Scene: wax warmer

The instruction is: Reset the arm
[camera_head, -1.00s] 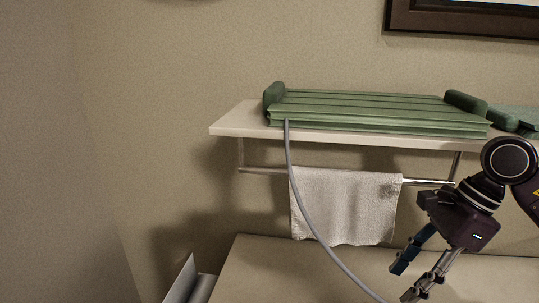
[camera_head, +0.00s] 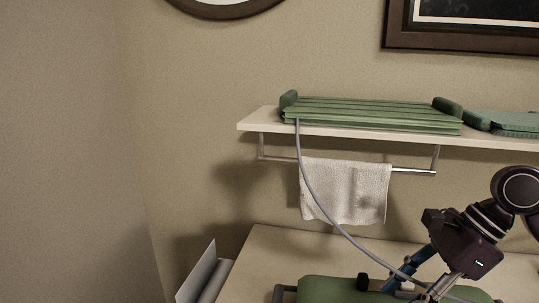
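My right gripper (camera_head: 408,291) is on the arm that comes in from the right. Its two fingers point down and left and stand apart. The fingertips are low in the picture, over or beside a green rounded body (camera_head: 325,289) on the counter. A small pale part shows between the fingertips; I cannot tell whether they touch it. A grey cable (camera_head: 318,202) hangs from the green ribbed unit (camera_head: 370,113) on the shelf and runs down behind the fingers. My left gripper is not in view.
The wall shelf (camera_head: 250,123) has a metal rail with a white towel (camera_head: 345,190) below it. Another green item (camera_head: 510,122) lies at the shelf's right. A black knob (camera_head: 362,282) is on the green body. The counter (camera_head: 262,245) is bare at left. A framed picture (camera_head: 400,35) hangs above.

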